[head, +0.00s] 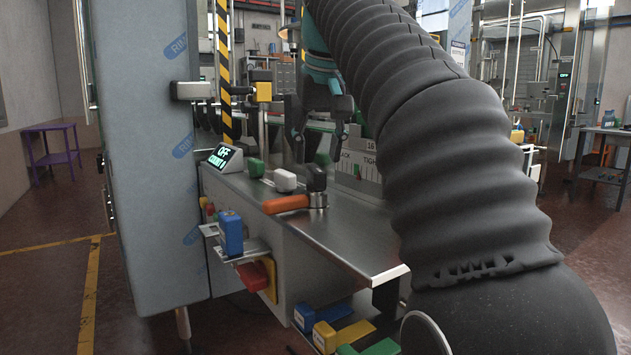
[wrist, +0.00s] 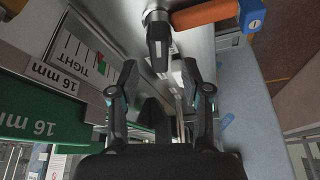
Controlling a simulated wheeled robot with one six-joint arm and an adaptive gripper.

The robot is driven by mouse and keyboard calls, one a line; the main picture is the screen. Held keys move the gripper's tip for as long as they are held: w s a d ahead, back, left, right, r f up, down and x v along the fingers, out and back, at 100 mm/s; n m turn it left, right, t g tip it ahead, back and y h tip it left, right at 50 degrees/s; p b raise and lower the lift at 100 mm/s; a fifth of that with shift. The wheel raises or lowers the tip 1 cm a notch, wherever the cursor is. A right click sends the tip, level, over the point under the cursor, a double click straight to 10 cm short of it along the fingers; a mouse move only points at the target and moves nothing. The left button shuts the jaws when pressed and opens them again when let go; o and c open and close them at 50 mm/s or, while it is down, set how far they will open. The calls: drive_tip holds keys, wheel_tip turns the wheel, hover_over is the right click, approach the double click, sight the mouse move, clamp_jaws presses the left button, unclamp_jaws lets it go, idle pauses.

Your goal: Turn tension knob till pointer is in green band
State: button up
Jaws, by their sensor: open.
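My gripper (head: 318,140) is open and empty above the steel bench, its fingers pointing down. In the wrist view, its fingertips (wrist: 160,66) are spread either side of a black knob-like grip (wrist: 158,48), apart from it. The black grip (head: 316,178) stands by a silver hub (head: 318,200) with an orange handle (head: 286,204). Which part is the tension knob is not labelled. The gauge plate (head: 358,180) reads TIGHT at one end; in the wrist view the gauge (wrist: 80,48) shows lines and a small green and red patch. The pointer's position cannot be told.
A white-capped part (head: 285,180) and a green one (head: 256,168) stand left of the black grip. A display (head: 224,157) reads OFF, COUNT 0. A blue block (head: 231,234) sits on a side bracket. The bench's front right top (head: 350,240) is clear.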

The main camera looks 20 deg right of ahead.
sight(316, 168)
drive_tip(key=shift+b+x, duration=0.55)
drive_tip(key=shift+x, duration=1.6)
clamp_jaws()
